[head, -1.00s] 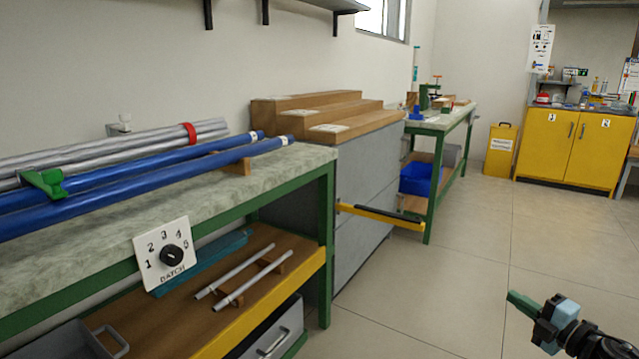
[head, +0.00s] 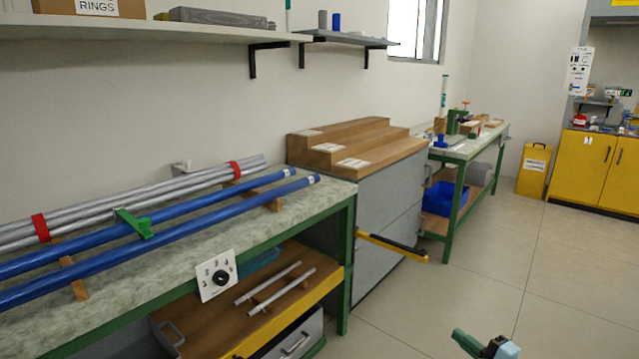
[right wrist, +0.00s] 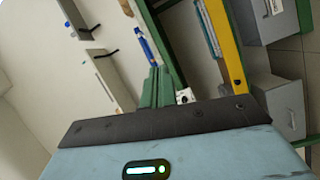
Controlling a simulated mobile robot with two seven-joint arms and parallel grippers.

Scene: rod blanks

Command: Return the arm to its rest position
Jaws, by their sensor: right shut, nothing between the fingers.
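My right gripper (head: 466,341) shows at the bottom edge of the head view, low over open floor and apart from the benches. Its green fingers are shut with nothing between them. In the right wrist view the shut fingers (right wrist: 158,88) point away from the camera, and the bench stands beyond them. Most of the right arm is out of the head view. My left gripper is in neither view.
A bench (head: 345,190) at left holds blue and silver rods. A dial panel (head: 216,277) hangs on its front. The floor (head: 500,270) at right is clear.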

